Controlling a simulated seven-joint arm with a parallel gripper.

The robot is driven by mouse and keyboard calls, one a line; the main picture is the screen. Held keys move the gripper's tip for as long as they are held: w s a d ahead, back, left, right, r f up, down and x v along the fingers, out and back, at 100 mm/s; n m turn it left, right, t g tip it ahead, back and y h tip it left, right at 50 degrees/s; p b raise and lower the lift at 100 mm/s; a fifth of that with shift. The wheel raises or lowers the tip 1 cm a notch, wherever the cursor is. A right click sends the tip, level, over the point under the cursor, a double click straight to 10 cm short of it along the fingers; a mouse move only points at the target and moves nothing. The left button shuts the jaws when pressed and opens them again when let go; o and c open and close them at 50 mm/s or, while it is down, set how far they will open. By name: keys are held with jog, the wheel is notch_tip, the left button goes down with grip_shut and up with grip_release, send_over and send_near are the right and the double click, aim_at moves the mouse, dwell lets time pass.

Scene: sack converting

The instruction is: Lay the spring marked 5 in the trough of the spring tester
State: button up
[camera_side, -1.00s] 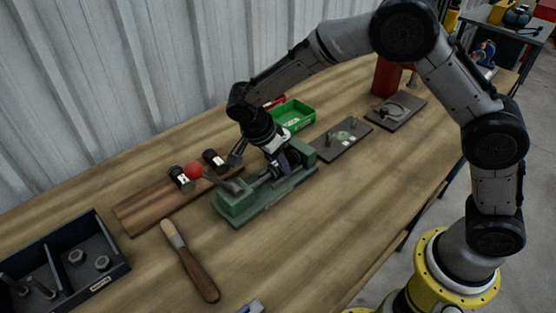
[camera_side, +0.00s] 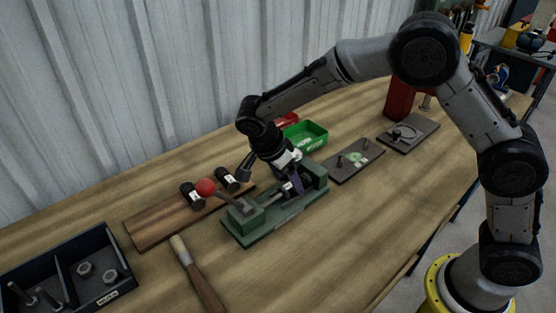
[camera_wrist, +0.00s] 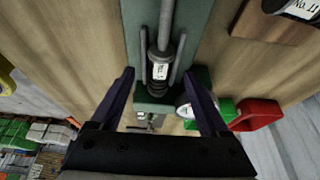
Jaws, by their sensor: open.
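The green spring tester (camera_side: 243,229) stands on the bench, with a red-knobbed lever (camera_side: 205,187) at its left end. In the wrist view, a dark spring with a white label (camera_wrist: 160,72) lies in the trough (camera_wrist: 143,65) between two thin rails, in line with a grey rod. The label is too small to read surely. My gripper (camera_wrist: 160,76) is open above the tester, one finger on each side of the trough and apart from the spring. It also shows in the side view (camera_side: 272,176), where it partly hides the spring.
A wooden board (camera_side: 150,228) left of the tester holds two dark labelled springs (camera_side: 192,195). A green bin (camera_side: 312,131) and a red bin (camera_wrist: 258,113) stand behind. The front right bench is clear.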

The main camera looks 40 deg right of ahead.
jog(key=v, duration=1.2)
jog(key=s+d+r+m+t+y, duration=0.1)
jog(key=s+d+r+m, duration=0.15)
jog(key=d+r, duration=0.55)
jog(key=s+d+r+n+t+y, duration=0.15)
jog(key=s+d+n, duration=0.25)
jog(key=s, duration=0.6)
jog(key=s+d+r+n+t+y, duration=0.15)
jog(key=s+d+n, duration=0.25)
jog(key=s, duration=0.5)
jog(key=s+a+f+n+t, duration=0.1)
jog(key=s+f+n, duration=0.4)
jog(key=n, duration=0.7)
jog(key=shift+a+f+t+y, duration=0.15)
jog(key=shift+f+t+y, duration=0.15)
jog(key=shift+f, duration=0.55)
jog(key=shift+n, duration=0.25)
